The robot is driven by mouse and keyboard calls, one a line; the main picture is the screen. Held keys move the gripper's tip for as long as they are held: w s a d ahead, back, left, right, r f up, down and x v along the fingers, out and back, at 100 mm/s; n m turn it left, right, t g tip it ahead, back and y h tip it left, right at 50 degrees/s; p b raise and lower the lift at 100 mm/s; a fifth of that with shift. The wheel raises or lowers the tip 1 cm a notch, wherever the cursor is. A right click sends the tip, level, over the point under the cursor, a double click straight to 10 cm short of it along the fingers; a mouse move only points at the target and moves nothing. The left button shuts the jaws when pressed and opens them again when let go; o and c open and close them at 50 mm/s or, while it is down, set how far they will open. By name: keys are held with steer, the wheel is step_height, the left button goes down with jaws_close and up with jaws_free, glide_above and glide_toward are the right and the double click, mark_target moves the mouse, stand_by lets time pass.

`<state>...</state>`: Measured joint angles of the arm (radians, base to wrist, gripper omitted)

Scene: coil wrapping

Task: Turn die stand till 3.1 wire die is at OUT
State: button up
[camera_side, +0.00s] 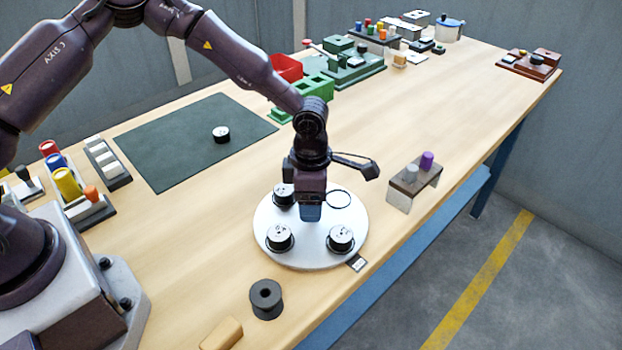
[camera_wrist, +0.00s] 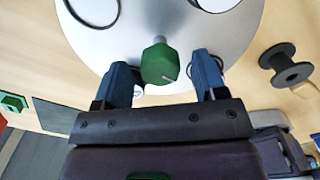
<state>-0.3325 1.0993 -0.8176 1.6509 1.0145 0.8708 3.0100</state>
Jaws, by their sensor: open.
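The die stand (camera_side: 310,252) is a round white turntable at the front of the bench. Three black dies with white tops sit on it: at the back left (camera_side: 284,194), front left (camera_side: 279,238) and front right (camera_side: 340,239). An empty ring (camera_side: 338,199) marks the back right place. Their markings are too small to read. A small dark tag (camera_side: 356,262) lies at the stand's front right rim; its words are unreadable. My gripper (camera_side: 311,212) is over the stand's middle. In the wrist view my open fingers (camera_wrist: 162,65) flank a green knob (camera_wrist: 158,62), with gaps visible.
Another die (camera_side: 221,134) sits on the dark green mat (camera_side: 180,150). A black spool (camera_side: 266,299) stands in front of the stand. A small rack with grey and purple pegs (camera_side: 414,180) stands at the right. Fixtures crowd the far bench.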

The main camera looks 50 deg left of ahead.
step_height(320, 180, up, 13)
steer(key=shift+f, duration=0.2)
stand_by(0.4)
steer(key=n+g, duration=0.2)
steer(key=n, duration=1.3)
glide_above(301, 230)
steer(key=s+a, duration=0.1)
steer(key=s, duration=0.2)
steer(key=f, duration=0.2)
steer(key=s+a+r+n+y, duration=0.2)
steer(key=s+a+r+n, duration=0.3)
steer(key=n, duration=0.9)
steer(key=s+a+r+n+t+h, duration=0.1)
steer(key=s+a+r+n+t, duration=0.1)
steer(key=s+r+n, duration=0.4)
steer(key=s+a+r+n+t+h, duration=0.1)
steer(key=s+a+r+n+t, duration=0.2)
steer(key=s+r+n+t, duration=0.2)
steer(key=shift+s+r+n+t, duration=0.3)
steer(key=shift+s+r+n, duration=0.3)
steer(key=shift+r+n, duration=1.4)
